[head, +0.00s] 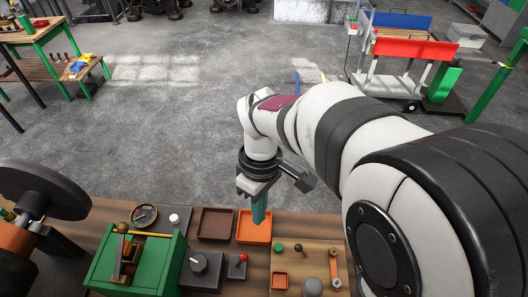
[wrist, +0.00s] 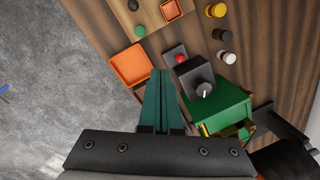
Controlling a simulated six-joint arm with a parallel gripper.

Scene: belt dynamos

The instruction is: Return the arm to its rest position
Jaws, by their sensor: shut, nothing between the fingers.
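My gripper (head: 260,222) hangs fingers-down over the far edge of the wooden bench (head: 225,255) in the head view. Its teal fingers are together with nothing between them. The wrist view also shows the closed fingers (wrist: 160,76) pointing toward the bench, beside an orange tray (wrist: 130,66). In the head view the fingertips overlap the orange tray (head: 254,234); I cannot tell the height between them. My white arm reaches in from the right and hides part of the bench's right side.
A green machine box (head: 110,262), a black knob box (head: 202,268), a red-button box (head: 238,266) and a brown tray (head: 215,224) stand on the bench. Small knobs sit at right. A dark wheel (head: 45,190) is at left. Open grey floor (head: 180,110) lies beyond; a cart (head: 400,65) stands far right.

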